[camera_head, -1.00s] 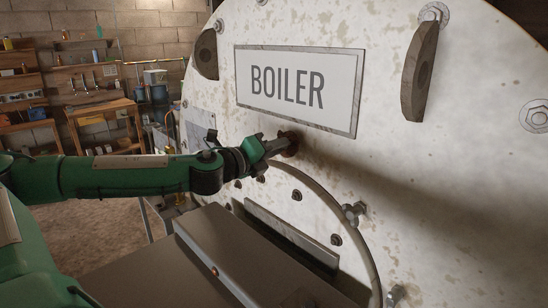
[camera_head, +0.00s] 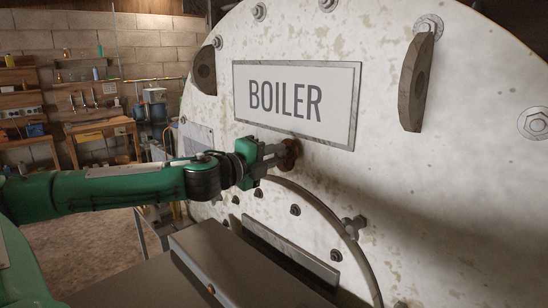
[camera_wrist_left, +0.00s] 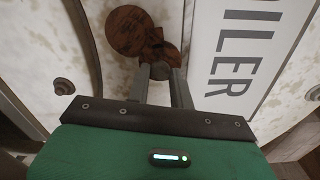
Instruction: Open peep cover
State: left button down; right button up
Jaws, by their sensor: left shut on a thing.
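The peep cover is a small rusty brown disc (camera_head: 289,153) on the pale boiler face, just under the BOILER sign. In the left wrist view, the rusty disc (camera_wrist_left: 130,30) shows at the top, with a smaller brown part overlapping its lower right. My left gripper (camera_head: 274,153) reaches it from the left. In the left wrist view, my left gripper's fingers (camera_wrist_left: 161,73) are shut on a small grey-brown knob at the cover's lower edge. I cannot tell whether a hole behind the cover is exposed. My right gripper is not in view.
The BOILER sign (camera_head: 297,103) is close above the gripper. A curved rim (camera_head: 318,207) with bolts lies below, and a grey metal box top (camera_head: 215,262) stands in front. Wooden lugs project from the boiler (camera_head: 414,84). Shelves and a workbench (camera_head: 100,128) stand far left.

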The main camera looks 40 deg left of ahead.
pick_arm(q)
jog(key=c, duration=1.2)
grip_release()
jog(key=shift+c, duration=0.2)
jog(key=shift+s+a+f+b, duration=0.1)
jog(key=shift+s+a+b, duration=0.05)
jog(key=shift+s+b, duration=1.3)
jog(key=shift+s, duration=0.1)
jog(key=b, duration=0.5)
send_near(280, 154)
jog(key=shift+s+a, duration=0.15)
jog(key=shift+s, duration=1.35)
jog(key=shift+s+a, duration=0.1)
jog(key=shift+s, duration=1.35)
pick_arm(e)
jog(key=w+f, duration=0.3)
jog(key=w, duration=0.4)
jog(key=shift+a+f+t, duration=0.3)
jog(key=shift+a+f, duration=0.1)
pick_arm(q)
jog(key=shift+p, duration=0.3)
